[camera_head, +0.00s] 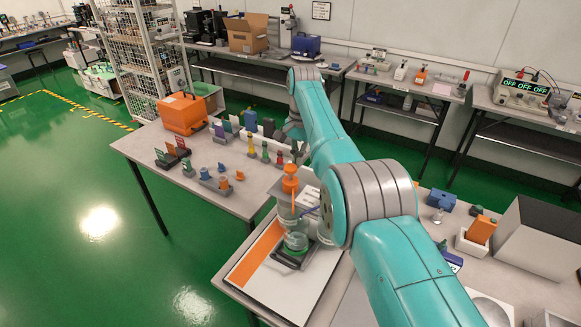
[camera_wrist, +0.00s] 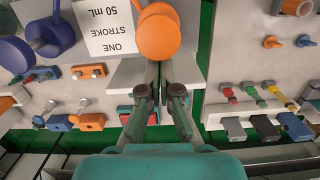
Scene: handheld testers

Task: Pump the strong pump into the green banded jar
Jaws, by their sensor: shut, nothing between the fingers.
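An orange pump head (camera_head: 290,183) stands upright in the middle of the head view, left of my arm. A clear jar (camera_head: 296,241) with a green band stands in front of and below it, on a dark base. In the wrist view, a round orange pump top (camera_wrist: 158,37) lies just beyond the fingertips of my gripper (camera_wrist: 161,70). The gripper's fingers are together with nothing held; whether they touch the orange top I cannot tell. A card reading "ONE STROKE 50 mL" (camera_wrist: 105,30) is beside it.
A purple-blue round-topped item (camera_wrist: 50,36) is left of the card. An orange case (camera_head: 182,113) and several small coloured parts stand on the bench at left. A white board with an orange stripe (camera_head: 256,254) lies under the jar. An open grey box (camera_head: 545,240) is at right.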

